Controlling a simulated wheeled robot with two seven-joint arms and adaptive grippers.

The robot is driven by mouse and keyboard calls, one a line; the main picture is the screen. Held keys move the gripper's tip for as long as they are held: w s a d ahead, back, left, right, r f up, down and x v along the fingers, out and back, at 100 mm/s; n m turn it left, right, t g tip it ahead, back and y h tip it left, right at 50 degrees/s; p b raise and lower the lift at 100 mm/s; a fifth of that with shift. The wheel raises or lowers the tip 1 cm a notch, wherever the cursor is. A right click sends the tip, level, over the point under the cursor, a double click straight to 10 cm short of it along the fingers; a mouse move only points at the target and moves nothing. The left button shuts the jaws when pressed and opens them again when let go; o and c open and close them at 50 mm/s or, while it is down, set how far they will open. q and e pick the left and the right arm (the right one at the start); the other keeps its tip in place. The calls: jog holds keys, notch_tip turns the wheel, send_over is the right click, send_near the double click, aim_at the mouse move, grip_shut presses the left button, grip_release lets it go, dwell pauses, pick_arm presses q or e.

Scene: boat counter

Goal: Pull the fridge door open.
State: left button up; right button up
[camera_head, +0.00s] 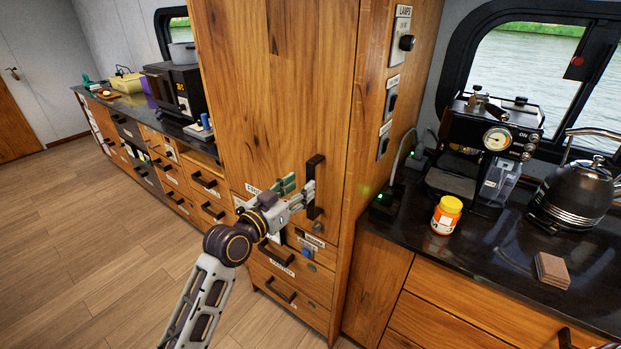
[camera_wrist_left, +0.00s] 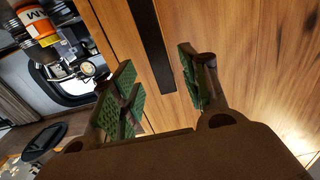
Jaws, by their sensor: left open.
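The fridge door (camera_head: 265,90) is a tall wooden panel, closed flush with its cabinet in the head view. Its black vertical handle (camera_head: 315,187) is near the door's lower right edge. My left gripper (camera_head: 294,190) is open at the handle, with green-padded fingers. In the left wrist view the handle (camera_wrist_left: 152,45) shows as a dark bar running between the two open fingers of my left gripper (camera_wrist_left: 160,85). I cannot tell whether either finger touches it. My right gripper is not in view.
Drawers (camera_head: 290,280) with black handles are below the door. At right, a dark counter (camera_head: 490,240) holds a coffee machine (camera_head: 490,140), an orange jar (camera_head: 446,215), a kettle (camera_head: 578,195) and brown coasters (camera_head: 551,270). The wooden floor (camera_head: 90,250) at left is clear.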

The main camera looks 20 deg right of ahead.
aim_at(309, 180)
pick_arm(q)
jog(key=x, duration=0.2)
jog(key=shift+w+d, duration=0.2)
jog(key=shift+d, duration=0.05)
jog(key=shift+w+d, duration=0.45)
jog(key=shift+d, duration=0.1)
jog(key=shift+w+d, duration=0.35)
jog(key=shift+d, duration=0.1)
jog(key=shift+w+d, duration=0.15)
jog(key=shift+d, duration=0.05)
jog(key=c, duration=0.6)
grip_shut()
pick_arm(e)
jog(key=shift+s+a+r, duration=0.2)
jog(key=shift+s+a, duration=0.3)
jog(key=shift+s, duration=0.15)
